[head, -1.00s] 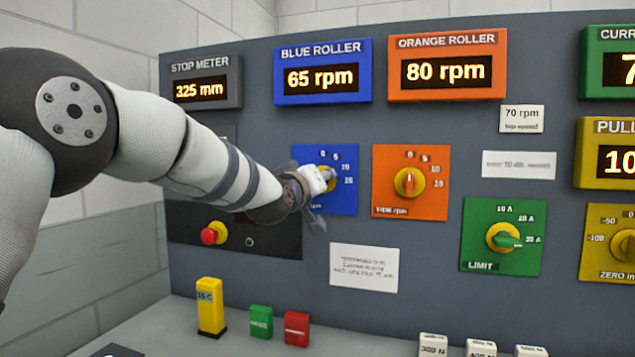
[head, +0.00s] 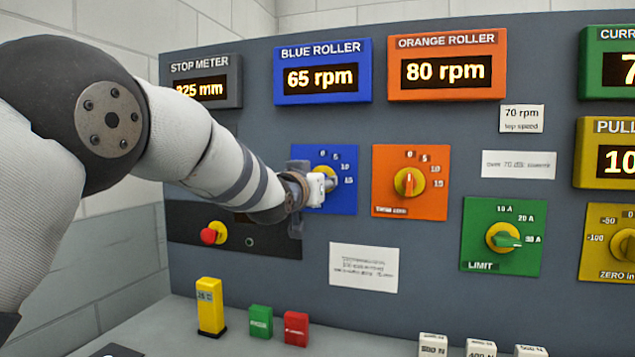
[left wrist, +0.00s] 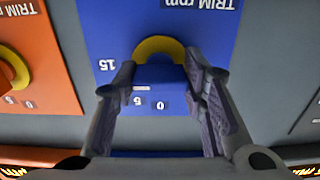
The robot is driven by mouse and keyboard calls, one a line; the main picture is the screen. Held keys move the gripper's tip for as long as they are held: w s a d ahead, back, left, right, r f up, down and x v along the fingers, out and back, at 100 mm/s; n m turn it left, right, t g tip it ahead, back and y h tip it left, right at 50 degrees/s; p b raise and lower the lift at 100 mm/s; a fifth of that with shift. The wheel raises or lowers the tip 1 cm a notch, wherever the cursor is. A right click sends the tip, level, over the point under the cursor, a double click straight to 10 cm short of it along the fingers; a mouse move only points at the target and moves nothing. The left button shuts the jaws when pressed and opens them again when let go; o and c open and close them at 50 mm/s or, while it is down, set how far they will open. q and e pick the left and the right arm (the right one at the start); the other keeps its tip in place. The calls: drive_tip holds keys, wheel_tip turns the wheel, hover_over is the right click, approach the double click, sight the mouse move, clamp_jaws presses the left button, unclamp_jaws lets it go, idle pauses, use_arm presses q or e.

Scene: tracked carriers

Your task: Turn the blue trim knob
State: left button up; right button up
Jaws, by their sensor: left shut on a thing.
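The blue trim knob shows in the left wrist view as a blue grip (left wrist: 160,76) on a yellow disc (left wrist: 158,47), set in a blue plate marked TRIM rpm. In the head view the blue plate (head: 343,202) has scale marks 0, 5, 10 and 15, and my gripper hides much of the knob. My left gripper (head: 324,184) is at the knob. In the left wrist view its two fingers (left wrist: 160,68) close on the blue grip from both sides. The blue roller display (head: 322,78) reads 65 rpm. My right gripper is not in view.
An orange knob (head: 409,181) is close to the right, below the orange roller display (head: 447,73) reading 80 rpm. A red button (head: 209,236) is at lower left. A green knob (head: 503,237) is farther right. Yellow, green and red blocks stand on the ledge below.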

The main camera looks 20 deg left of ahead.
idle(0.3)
use_arm(q)
drive_tip(key=o, duration=1.2)
drive_tip(key=shift+c, duration=0.2)
drive_tip(key=s, duration=1.2)
drive_tip(key=shift+a, duration=0.2)
